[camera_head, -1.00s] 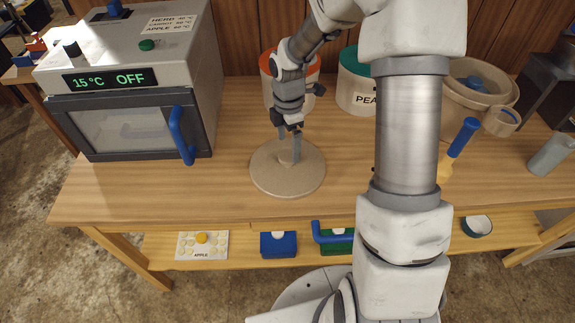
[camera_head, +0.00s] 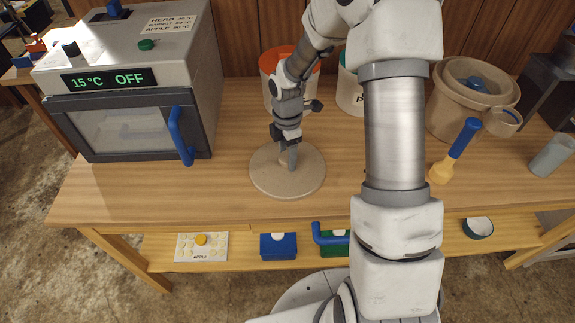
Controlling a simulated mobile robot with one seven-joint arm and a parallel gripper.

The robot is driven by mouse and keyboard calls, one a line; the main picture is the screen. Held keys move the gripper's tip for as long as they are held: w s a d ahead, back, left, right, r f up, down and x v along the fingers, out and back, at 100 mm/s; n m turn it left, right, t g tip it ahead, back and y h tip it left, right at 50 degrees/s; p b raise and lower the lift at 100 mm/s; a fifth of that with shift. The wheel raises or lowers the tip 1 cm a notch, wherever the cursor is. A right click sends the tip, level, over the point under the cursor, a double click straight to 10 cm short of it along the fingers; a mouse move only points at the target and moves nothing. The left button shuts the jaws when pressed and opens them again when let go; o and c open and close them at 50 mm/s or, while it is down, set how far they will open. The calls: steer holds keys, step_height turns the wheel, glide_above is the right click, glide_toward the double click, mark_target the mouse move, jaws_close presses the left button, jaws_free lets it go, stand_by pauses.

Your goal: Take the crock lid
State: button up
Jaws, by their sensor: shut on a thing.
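The crock lid (camera_head: 308,181) is a round, flat, beige disc with a knob in its middle. It lies on the wooden table, to the right of the dehydrator-like oven. My gripper (camera_head: 287,160) is over the middle of the lid and shut on its knob. The fingers hide most of the knob. I cannot see any gap between the lid and the table.
The grey oven (camera_head: 120,128) with a blue handle stands on the left. An orange-rimmed container (camera_head: 268,92) and a green-rimmed one (camera_head: 350,92) stand behind my gripper. A blue-handled yellow tool (camera_head: 455,152) is right of my arm. The table's front left is clear.

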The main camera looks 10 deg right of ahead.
jaws_close()
steer(key=shift+r, duration=0.15)
